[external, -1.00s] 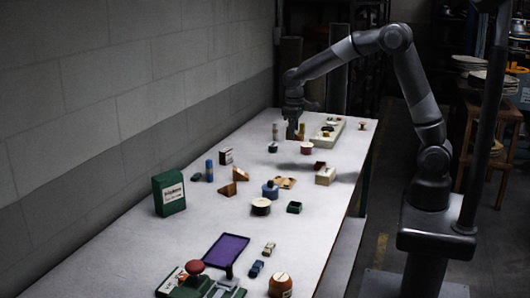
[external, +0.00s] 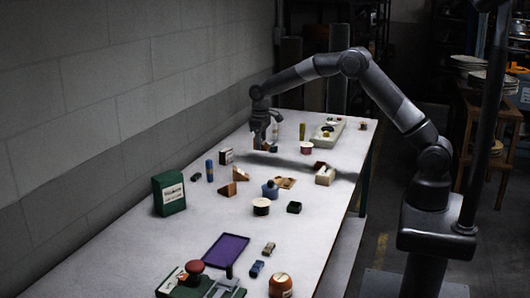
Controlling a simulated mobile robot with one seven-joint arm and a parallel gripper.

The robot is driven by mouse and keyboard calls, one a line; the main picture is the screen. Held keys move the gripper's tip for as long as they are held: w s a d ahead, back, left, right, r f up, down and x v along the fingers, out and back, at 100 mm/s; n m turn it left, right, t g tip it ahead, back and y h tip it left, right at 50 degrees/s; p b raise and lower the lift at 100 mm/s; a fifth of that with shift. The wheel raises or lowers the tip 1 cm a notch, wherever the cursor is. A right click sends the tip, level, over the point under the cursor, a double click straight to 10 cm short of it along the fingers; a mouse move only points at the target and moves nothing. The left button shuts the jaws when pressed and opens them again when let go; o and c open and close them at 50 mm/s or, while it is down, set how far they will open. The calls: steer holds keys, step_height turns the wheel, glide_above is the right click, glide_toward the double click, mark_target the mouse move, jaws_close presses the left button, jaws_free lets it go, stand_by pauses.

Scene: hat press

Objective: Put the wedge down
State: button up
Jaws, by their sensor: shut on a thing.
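My gripper (external: 266,142) points down over the far part of the white table. It is shut on a small brownish piece (external: 263,147), which seems to be the wedge; the fingers hide much of it. I cannot tell for sure whether it clears the table. Two other wooden wedge-like blocks stand nearer: one (external: 240,174) behind, and one (external: 227,189) in front of it to the left.
A dark box (external: 226,156) and blue cylinder (external: 209,171) stand left of the wedge blocks. A round tin (external: 306,148) and an open box (external: 324,175) are to the right. A green box (external: 169,194) and purple tray (external: 225,250) are nearer.

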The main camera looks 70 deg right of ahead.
mark_target(256, 163)
steer(key=shift+w+a+f, duration=0.75)
steer(key=shift+a+f, duration=0.05)
steer(key=shift+a, duration=0.25)
steer(key=shift+f, duration=1.95)
steer(key=shift+f, duration=0.1)
steer(key=o, duration=1)
